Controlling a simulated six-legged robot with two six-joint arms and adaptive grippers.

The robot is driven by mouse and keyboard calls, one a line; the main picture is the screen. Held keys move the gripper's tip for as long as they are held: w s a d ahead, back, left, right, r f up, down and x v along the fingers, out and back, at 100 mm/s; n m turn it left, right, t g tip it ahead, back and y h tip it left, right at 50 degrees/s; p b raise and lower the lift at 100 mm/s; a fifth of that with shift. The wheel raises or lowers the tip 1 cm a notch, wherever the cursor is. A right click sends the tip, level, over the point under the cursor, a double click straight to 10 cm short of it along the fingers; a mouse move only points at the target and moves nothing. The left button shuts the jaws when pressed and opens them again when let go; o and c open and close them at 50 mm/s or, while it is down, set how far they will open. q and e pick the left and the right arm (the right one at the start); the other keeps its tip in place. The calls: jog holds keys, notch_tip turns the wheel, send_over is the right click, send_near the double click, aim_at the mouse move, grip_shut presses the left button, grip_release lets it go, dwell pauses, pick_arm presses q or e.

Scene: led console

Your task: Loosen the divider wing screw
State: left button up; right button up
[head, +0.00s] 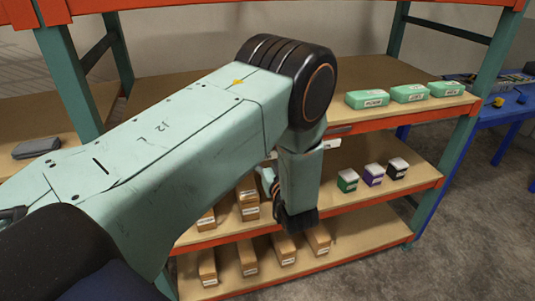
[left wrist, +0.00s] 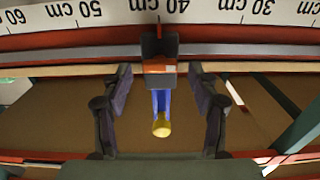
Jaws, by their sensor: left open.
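In the left wrist view a divider clamp (left wrist: 160,66), orange and dark grey, sits at a shelf edge. A blue part (left wrist: 161,100) with a yellow rounded end (left wrist: 161,128) sticks out from it; this looks like the wing screw. My left gripper (left wrist: 160,78) is open, with one dark finger on each side of the clamp and blue part. Gaps show on both sides, and neither finger appears to touch. In the head view my left arm hides the clamp and screw, and the gripper's fingers are not clear. My right gripper is not in view.
A white centimetre scale (left wrist: 210,10) runs along the shelf edge. Green boxes (head: 410,93) stand on the upper shelf and three small boxes (head: 372,174) on the middle one. A blue table (head: 505,108) stands at the right.

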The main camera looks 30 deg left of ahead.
pick_arm(q)
jog(key=shift+w+a+f, duration=0.1)
jog(key=shift+a+f, duration=0.05)
jog(key=shift+a, duration=0.1)
jog(key=shift+d, duration=0.2)
jog(key=c, duration=1.2)
